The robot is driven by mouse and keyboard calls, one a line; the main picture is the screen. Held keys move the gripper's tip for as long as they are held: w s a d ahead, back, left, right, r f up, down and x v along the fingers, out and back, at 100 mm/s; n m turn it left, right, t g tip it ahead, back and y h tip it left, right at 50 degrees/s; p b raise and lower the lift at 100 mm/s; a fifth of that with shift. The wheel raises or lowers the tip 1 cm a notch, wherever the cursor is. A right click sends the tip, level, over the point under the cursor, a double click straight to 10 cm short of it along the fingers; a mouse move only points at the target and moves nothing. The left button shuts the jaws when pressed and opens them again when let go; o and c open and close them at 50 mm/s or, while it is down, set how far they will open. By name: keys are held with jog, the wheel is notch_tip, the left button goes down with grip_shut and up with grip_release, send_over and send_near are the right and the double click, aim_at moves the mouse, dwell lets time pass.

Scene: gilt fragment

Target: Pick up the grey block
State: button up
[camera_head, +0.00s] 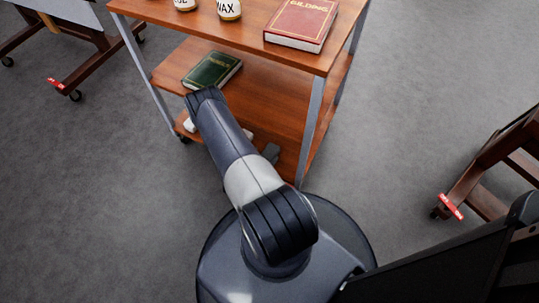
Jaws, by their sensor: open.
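I cannot make out a grey block with certainty. A small dark grey shape (270,153) shows just right of my arm, in front of the lower part of the wooden cart (290,97). I cannot tell whether it is the block or part of my wrist. My arm reaches from my base up toward the cart and covers part of its lower shelves. I cannot make out my gripper's fingers, which seem hidden behind the arm.
A dark green book (212,70) lies on the cart's middle shelf. A red book (301,22) and two labelled jars (229,9) are on top. Wooden wheeled stands are at upper left (75,62) and right (490,170). Grey floor (395,120) is clear between cart and right stand.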

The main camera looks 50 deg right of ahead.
aim_at(267, 156)
jog(key=d+f, duration=0.1)
jog(key=d+f+b, duration=0.1)
jog(key=d, duration=0.1)
jog(key=shift+f, duration=0.25)
jog(key=shift+w+d+f, duration=0.1)
jog(key=shift+w+d, duration=0.05)
jog(key=shift+d, duration=0.3)
jog(key=shift+c, duration=0.4)
jog(key=c, duration=0.9)
jog(key=shift+c, duration=0.2)
